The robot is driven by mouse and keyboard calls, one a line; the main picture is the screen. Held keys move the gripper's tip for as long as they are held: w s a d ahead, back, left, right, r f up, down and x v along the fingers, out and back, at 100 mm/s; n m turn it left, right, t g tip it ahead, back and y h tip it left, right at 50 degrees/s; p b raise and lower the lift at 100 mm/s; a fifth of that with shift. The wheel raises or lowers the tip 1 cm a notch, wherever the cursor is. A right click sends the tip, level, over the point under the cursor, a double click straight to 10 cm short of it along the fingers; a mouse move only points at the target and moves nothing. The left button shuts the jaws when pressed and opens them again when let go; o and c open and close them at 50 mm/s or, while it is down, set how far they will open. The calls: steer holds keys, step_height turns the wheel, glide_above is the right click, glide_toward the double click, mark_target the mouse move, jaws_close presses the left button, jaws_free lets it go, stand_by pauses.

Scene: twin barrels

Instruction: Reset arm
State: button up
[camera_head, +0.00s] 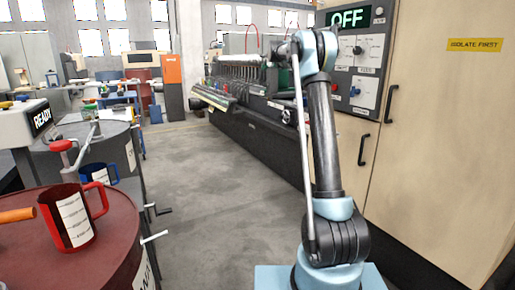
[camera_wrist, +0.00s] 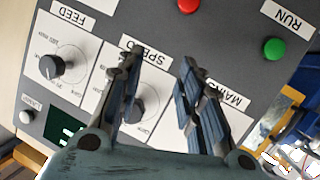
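My gripper (camera_wrist: 158,60) is open in the wrist view, its two dark blue fingers spread apart in front of a grey control panel (camera_wrist: 225,45). The black knob under the SPEED label (camera_wrist: 141,106) shows between the fingers; I cannot tell whether they touch it. The labels appear upside down. In the head view my arm (camera_head: 325,135) stands raised, bent at the top, left of the control panel (camera_head: 366,75); the gripper cannot be made out there.
The wrist view shows a FEED knob (camera_wrist: 51,66), a red button (camera_wrist: 188,5) and a green button (camera_wrist: 274,48). The head view shows an OFF display (camera_head: 348,17), a tan cabinet (camera_head: 450,130), a red barrel (camera_head: 75,240) with a red mug (camera_head: 73,218), and clear floor (camera_head: 205,190).

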steer(key=s+f+n+y, duration=0.25)
steer(key=s+f, duration=0.25)
steer(key=s, duration=0.7)
steer(key=s+a+f+n+g+y, duration=0.1)
steer(key=s+f+n+y, duration=0.2)
steer(key=s, duration=0.9)
steer(key=s+f+n+y, duration=0.15)
steer(key=s+f, duration=0.45)
steer(key=s, duration=0.6)
steer(key=s+a+f+n+y, duration=0.2)
steer(key=s+a+f, duration=0.1)
steer(key=s+f, duration=0.6)
steer(key=s+a+f+n+y, duration=0.2)
steer(key=s+a+f+y, duration=0.1)
steer(key=s+f, duration=0.7)
steer(key=s+a+f+n+y, duration=0.1)
steer(key=s+a+f+y, duration=0.1)
steer(key=s+a+f, duration=0.3)
steer(key=s+f, duration=0.4)
steer(key=s, duration=0.1)
steer(key=shift+s+a+f+n+y, duration=0.2)
steer(key=shift+s+f+n+y, duration=0.1)
steer(key=shift+s+f+n, duration=0.1)
